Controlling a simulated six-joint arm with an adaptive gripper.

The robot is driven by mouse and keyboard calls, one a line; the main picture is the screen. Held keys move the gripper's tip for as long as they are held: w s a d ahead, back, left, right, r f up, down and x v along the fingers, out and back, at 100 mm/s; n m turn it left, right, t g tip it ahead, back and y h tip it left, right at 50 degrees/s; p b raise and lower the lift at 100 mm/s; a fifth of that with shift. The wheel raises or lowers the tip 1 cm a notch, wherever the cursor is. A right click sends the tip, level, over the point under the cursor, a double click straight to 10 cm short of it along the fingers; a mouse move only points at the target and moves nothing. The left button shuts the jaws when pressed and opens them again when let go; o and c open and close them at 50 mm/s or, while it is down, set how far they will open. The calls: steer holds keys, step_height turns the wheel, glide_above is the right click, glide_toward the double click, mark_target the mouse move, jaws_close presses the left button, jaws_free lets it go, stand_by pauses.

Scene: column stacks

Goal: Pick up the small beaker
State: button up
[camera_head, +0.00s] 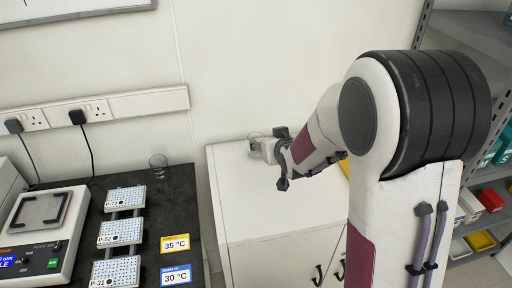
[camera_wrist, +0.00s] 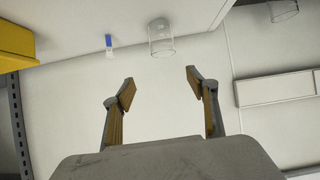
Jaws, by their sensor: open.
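A clear glass beaker (camera_wrist: 161,38) stands on the white cabinet top and appears upside down in the wrist view, ahead of the gap between my fingers. In the head view, clear glass (camera_head: 255,135) shows just beyond my gripper (camera_head: 277,158), partly hidden by it. My gripper (camera_wrist: 160,86) is open and empty, its fingertips apart from the beaker. A second clear glass vessel (camera_head: 158,167) stands on the black bench at left; it also shows at the top right of the wrist view (camera_wrist: 284,9). I cannot tell their sizes apart with certainty.
A small blue-and-white item (camera_wrist: 109,42) stands beside the beaker, and a yellow box (camera_wrist: 16,46) is further left in the wrist view. The white cabinet (camera_head: 285,225) has clear top space. The black bench (camera_head: 180,205) holds a stirrer device (camera_head: 42,225) and several racks (camera_head: 120,232).

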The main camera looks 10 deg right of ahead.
steer(key=shift+t+y, duration=0.4)
steer(key=shift+t, duration=0.4)
steer(key=w+f, duration=0.1)
steer(key=f, duration=0.1)
steer(key=w+f, duration=0.4)
steer(key=f, duration=0.1)
steer(key=shift+w+a, duration=0.2)
steer(key=shift+w, duration=0.05)
steer(key=shift+w+f, duration=0.1)
steer(key=shift+w, duration=0.05)
steer(key=shift+x, duration=1.15)
steer(key=shift+w, duration=0.1)
steer(key=shift+x, duration=2.5)
steer(key=shift+a, duration=0.15)
steer(key=c, duration=1.2)
